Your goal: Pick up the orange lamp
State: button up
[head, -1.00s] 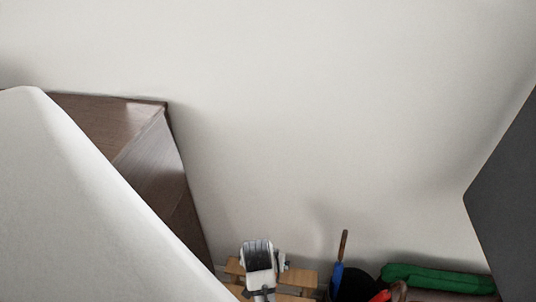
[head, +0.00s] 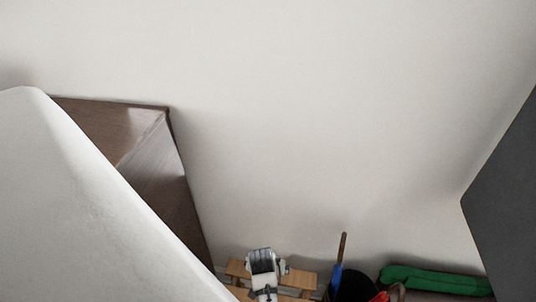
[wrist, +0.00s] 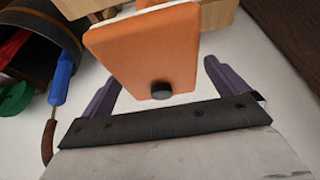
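The orange lamp (wrist: 150,50) fills the upper middle of the wrist view. I see a flat orange face with rounded corners, a pale edge along its top and a round black knob low on it. My gripper (wrist: 164,72) is open, with one purple finger on each side of the lamp's lower part. The fingers look apart from it, but I cannot tell the depth between them. In the head view I cannot make out the lamp; a white and dark grey part there looks like the end of my arm.
Pale wooden slats (head: 298,277) lie behind the lamp. A dark bin (wrist: 50,25) stands left of it, holding a blue tool (wrist: 61,78) with a brown end and red things. A green roll (head: 435,279) lies right of the bin. A dark wooden piece (head: 150,165) stands left.

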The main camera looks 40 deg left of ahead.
jog(key=shift+r, duration=0.1)
jog(key=c, duration=1.6)
